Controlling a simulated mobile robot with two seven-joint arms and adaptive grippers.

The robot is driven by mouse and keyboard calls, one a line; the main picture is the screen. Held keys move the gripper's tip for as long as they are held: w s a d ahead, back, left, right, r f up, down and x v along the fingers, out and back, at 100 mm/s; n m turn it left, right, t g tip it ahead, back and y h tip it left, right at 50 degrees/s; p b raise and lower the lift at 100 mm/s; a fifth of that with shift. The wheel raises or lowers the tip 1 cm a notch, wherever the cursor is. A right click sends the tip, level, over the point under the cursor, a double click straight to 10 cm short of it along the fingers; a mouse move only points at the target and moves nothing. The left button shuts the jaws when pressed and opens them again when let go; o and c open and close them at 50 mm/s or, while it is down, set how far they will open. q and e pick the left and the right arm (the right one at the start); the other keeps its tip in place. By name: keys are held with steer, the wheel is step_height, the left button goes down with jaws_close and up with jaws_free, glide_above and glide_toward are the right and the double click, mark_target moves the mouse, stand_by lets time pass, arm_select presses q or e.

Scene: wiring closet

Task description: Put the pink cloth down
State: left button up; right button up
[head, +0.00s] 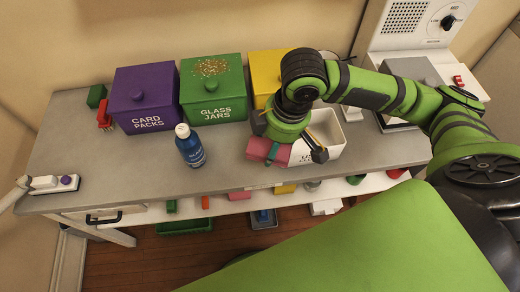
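The pink cloth (258,148) is a small folded pink piece near the front edge of the grey worktop, at the front left corner of a white bin (327,133). A dark teal strip crosses it. My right gripper (292,148) points down just above the cloth and the bin's left side. Its right finger is splayed out over the bin, apart from the cloth, so it looks open. Its other finger is partly hidden, and I cannot tell whether it touches the cloth. My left gripper is not in view.
A blue bottle (189,146) stands left of the cloth. Purple (144,98), green (212,88) and yellow (268,76) lidded boxes line the back. A grey machine (412,72) stands at the right. A lower shelf holds small items.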

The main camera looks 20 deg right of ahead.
step_height(320, 180, down, 5)
steer(key=s+a+n+b, duration=0.1)
steer(key=n+b, duration=0.1)
steer(key=n, duration=0.2)
glide_above(244, 158)
steer(key=shift+n+g, duration=0.3)
steer(key=f, duration=0.6)
steer(key=shift+s+d+f, duration=0.1)
steer(key=shift+d+f, duration=0.15)
steer(key=shift+f, duration=0.3)
step_height(244, 158, down, 3)
steer(key=shift+f+p, duration=0.15)
steer(key=shift+p, duration=0.25)
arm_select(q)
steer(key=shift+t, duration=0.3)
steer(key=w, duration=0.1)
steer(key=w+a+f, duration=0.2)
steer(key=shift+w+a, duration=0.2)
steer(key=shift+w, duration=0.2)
arm_select(e)
steer(key=shift+f, duration=0.3)
steer(key=shift+f, duration=0.1)
steer(key=o, duration=1.6)
steer(key=shift+f, duration=0.1)
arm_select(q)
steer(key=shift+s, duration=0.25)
arm_select(e)
steer(key=shift+o, duration=0.2)
